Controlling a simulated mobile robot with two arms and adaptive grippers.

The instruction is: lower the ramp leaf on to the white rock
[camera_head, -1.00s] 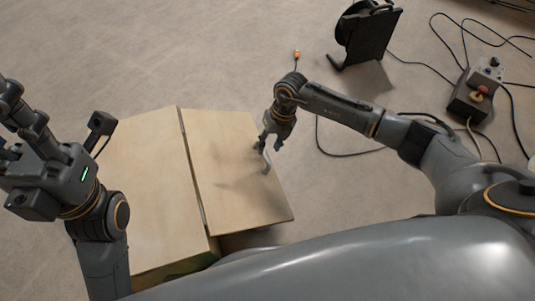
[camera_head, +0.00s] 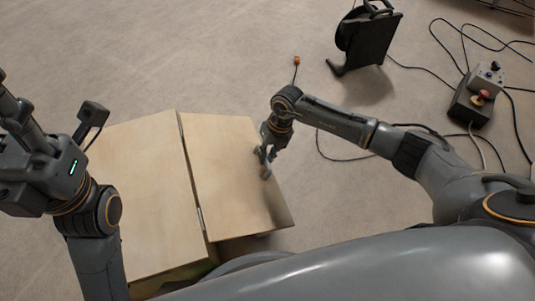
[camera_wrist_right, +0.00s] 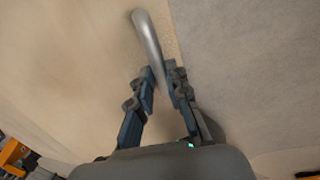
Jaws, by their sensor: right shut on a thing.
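The ramp leaf (camera_head: 225,150) is a pale wooden panel, hinged along its left edge to a second wooden panel (camera_head: 150,200). My right gripper (camera_head: 266,158) is at the leaf's right part, shut on its metal handle (camera_head: 266,172). In the right wrist view the fingers (camera_wrist_right: 163,82) close around the curved grey handle (camera_wrist_right: 148,38), with the leaf (camera_wrist_right: 70,65) behind it. My left gripper (camera_head: 12,110) is raised at the left picture edge, apart from the leaf; its fingertips are partly cut off. The white rock is not visible.
A black cable reel (camera_head: 367,38) stands on the floor at the back. An orange-tipped plug (camera_head: 296,62) lies beyond my right arm. Bare floor surrounds the wooden box.

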